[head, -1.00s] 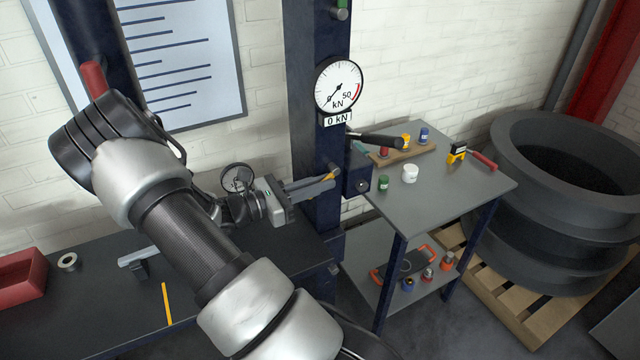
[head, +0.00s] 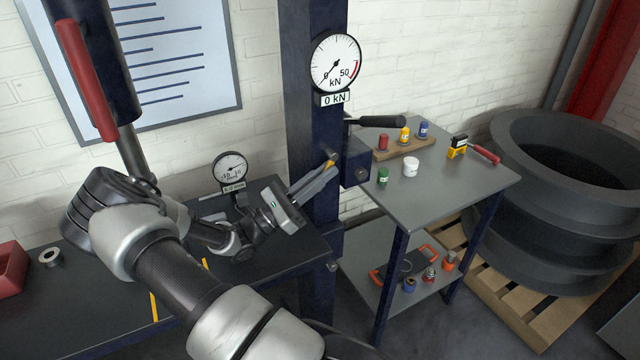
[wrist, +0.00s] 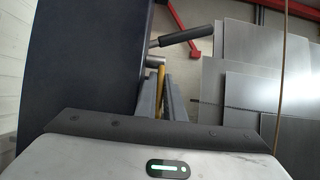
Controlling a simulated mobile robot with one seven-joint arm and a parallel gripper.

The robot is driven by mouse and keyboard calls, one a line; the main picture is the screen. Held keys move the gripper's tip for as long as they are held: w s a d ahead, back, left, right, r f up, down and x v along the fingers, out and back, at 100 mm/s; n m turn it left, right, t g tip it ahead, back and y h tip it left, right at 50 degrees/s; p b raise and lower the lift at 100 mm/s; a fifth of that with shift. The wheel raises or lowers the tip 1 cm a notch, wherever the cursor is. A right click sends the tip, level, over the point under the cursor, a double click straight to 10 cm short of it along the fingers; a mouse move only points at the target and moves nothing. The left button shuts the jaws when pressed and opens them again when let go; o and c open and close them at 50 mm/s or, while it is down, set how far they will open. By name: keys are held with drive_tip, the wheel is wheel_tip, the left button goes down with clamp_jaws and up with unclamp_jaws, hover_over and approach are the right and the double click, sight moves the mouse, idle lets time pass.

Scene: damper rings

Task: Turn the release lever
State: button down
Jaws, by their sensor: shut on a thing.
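The release lever appears to be a narrow yellow bar. It shows in the head view (head: 330,163) at the dark blue press column (head: 312,90), beside a small blue block (head: 355,166). In the wrist view the yellow bar (wrist: 160,78) runs between my fingers, its far end by a round metal pin (wrist: 155,61). My gripper (head: 322,174) is shut on the yellow bar, fingers tilted up to the right. The fingers hide most of the bar. A black-handled lever (head: 380,121) sticks out to the right above, apart from my gripper.
The force dial (head: 335,62) reads 0 kN. A grey cart (head: 440,185) on the right carries small coloured weights and a white jar (head: 411,167). A dial indicator (head: 230,168) stands on the dark bench behind my wrist. Large black rings (head: 560,200) lie on a pallet.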

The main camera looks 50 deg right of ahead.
drive_tip(key=c, duration=2.2)
unclamp_jaws()
drive_tip(key=shift+o, duration=0.2)
